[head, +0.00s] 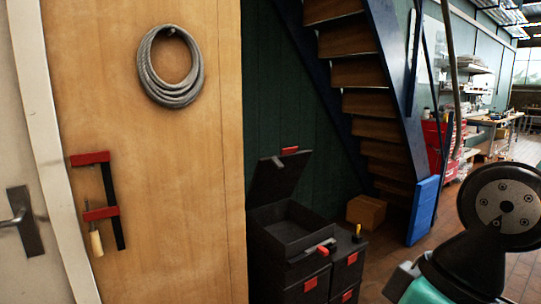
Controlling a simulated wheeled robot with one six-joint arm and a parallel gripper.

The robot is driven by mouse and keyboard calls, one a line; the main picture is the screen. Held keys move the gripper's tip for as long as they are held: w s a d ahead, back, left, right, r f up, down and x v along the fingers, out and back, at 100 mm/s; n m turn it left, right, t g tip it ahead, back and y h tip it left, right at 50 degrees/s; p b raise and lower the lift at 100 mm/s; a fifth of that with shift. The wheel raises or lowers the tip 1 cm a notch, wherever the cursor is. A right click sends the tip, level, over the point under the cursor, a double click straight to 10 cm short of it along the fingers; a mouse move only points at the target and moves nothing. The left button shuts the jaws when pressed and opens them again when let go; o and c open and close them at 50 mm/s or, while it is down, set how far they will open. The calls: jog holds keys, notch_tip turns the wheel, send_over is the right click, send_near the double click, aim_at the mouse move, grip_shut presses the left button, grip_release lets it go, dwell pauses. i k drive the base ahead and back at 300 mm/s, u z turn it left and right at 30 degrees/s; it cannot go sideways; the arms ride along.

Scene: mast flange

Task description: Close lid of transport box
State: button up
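The transport box (272,236) is a dark box on top of a dark stack, at the lower middle of the head view. Its lid (276,180) is open and stands up, leaning back, with a red latch piece (290,150) on its upper edge. The inside of the box looks empty as far as it shows. A red and light-coloured piece (327,247) is at the front right edge of the box. My gripper is not in view. Part of my black and teal arm shows at the right, apart from the box.
A wooden panel with a hanging cable coil (170,70) and red clamps (95,190) stands left of the box. Dark drawers with red labels (352,258) are beside and below it. A cardboard box (366,211) and stairs (362,74) are behind. Floor is open at right.

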aim_at(276, 178)
jog(key=z, duration=0.1)
jog(key=i, duration=2.45)
jog(key=u, duration=0.4)
